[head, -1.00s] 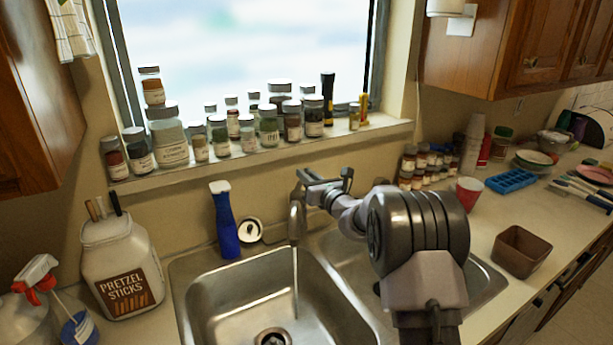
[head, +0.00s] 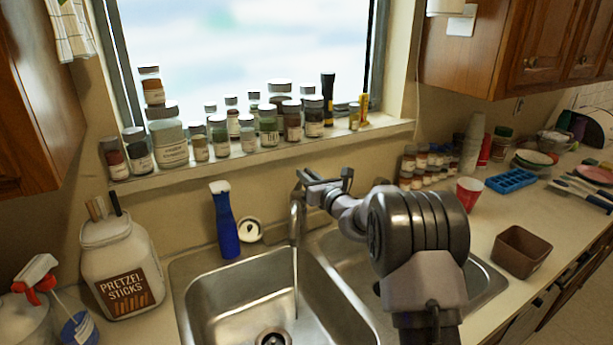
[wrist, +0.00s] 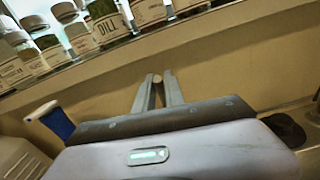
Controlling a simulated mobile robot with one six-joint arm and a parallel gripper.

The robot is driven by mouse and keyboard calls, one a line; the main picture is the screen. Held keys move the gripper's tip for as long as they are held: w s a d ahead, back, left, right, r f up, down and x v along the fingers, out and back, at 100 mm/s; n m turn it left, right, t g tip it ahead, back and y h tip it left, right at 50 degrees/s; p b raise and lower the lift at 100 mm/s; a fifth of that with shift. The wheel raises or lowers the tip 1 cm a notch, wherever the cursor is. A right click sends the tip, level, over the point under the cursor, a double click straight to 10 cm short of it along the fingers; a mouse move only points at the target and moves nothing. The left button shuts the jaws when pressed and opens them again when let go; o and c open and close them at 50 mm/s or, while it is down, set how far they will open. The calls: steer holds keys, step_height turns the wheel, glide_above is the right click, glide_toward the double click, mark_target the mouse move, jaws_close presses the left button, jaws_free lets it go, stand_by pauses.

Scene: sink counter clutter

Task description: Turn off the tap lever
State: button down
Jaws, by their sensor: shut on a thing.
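The metal tap (head: 296,222) stands behind the sink, its spout hanging over the left basin. A thin, bright vertical streak, which looks like running water, drops from the spout into the basin. My gripper (head: 304,179) is at the top of the tap, coming in from the right. In the wrist view, my gripper (wrist: 158,77) has its two narrow fingers close together around a small brownish rod end, the tap lever (wrist: 157,79). In the head view the lever is mostly hidden by the fingers, so its exact angle cannot be told.
A blue spray bottle (head: 224,222) and a small white-and-dark round item (head: 249,230) stand left of the tap. Several spice jars (head: 268,125) line the window sill above. A pretzel jar (head: 122,268) stands at left; a red cup (head: 468,194) and brown bin (head: 521,251) are right.

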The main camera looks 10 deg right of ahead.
steer(key=shift+s+f+b, duration=0.1)
steer(key=shift+f+b, duration=0.4)
steer(key=shift+b, duration=0.55)
steer(key=shift+s+d+t+b, duration=0.2)
steer(key=shift+t+b, duration=0.4)
steer(key=shift+b, duration=0.25)
steer(key=shift+r, duration=0.1)
steer(key=c, duration=1.4)
jaws_free()
steer(key=shift+r, duration=0.1)
